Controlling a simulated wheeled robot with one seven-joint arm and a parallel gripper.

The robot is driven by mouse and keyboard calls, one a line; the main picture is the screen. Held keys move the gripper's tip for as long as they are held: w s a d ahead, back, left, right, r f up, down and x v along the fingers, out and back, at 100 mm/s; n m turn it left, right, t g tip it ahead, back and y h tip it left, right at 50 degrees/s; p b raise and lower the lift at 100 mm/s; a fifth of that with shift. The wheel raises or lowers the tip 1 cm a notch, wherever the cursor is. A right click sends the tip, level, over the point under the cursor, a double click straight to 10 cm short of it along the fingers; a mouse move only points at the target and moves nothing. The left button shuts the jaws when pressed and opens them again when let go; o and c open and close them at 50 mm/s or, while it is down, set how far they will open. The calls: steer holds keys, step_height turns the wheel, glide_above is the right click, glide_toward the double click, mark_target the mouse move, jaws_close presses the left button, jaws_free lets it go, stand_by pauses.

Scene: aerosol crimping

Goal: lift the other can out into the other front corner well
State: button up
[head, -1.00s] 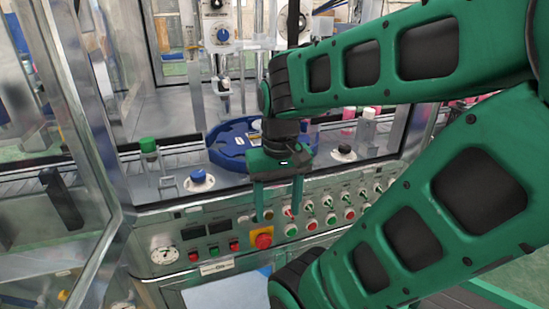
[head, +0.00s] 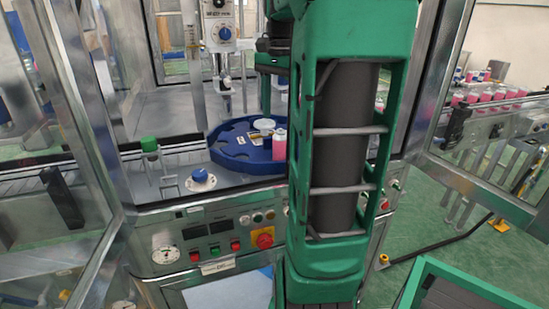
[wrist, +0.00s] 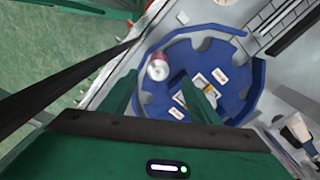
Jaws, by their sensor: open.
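The blue round dial (head: 222,152) has notches around its rim and stands on the metal deck; it also shows in the wrist view (wrist: 245,70). A pink can with a pale top (head: 279,146) stands at the dial's right edge. In the wrist view the can (wrist: 157,67) sits at the rim notch, seen from above. My gripper (wrist: 157,80) is open, with its fingers on either side of the can in that picture. Whether they are level with it or above it I cannot tell. In the head view my arm hides most of the gripper. No front corner well is clearly seen.
A green-capped clear vial (head: 149,150) and a blue knob (head: 199,178) stand at the front left of the deck. A red emergency button (head: 263,239) is on the panel below. My arm covers the deck's right front. A glass door (head: 490,130) stands open at right.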

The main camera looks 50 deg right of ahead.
mark_target(279, 130)
steer(key=shift+d+f, duration=0.2)
steer(key=shift+f, duration=3.95)
steer(key=c, duration=1.4)
